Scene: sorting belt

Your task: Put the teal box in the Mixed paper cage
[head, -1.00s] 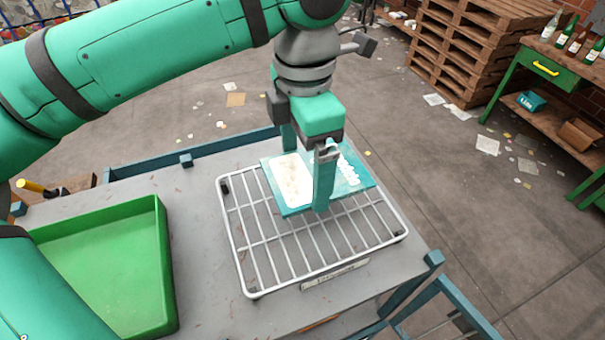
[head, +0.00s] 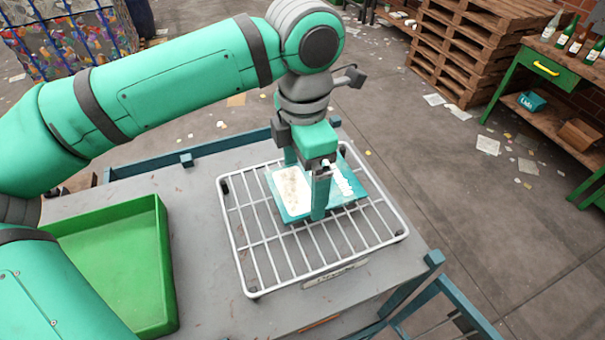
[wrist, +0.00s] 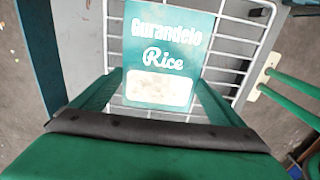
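The teal box (head: 345,186) is flat, with a cream panel and white lettering. It lies level at the wire rack (head: 240,240), between the fingers of my gripper (head: 306,192). In the wrist view the box (wrist: 168,55) reads "Gurandelo Rice", and the fingers of my gripper (wrist: 162,82) meet its two side edges. My gripper is shut on it. The far finger is mostly hidden in the head view. I cannot tell whether the box touches the rack's wires. No cage with a legible Mixed paper label shows.
A green tray (head: 160,250) stands left of the rack on the grey table (head: 215,300). A blue-barred cage of mixed cans and bottles (head: 70,40) is at the upper left. Pallets (head: 470,50) and a green bench (head: 520,75) stand behind right. Open floor lies between.

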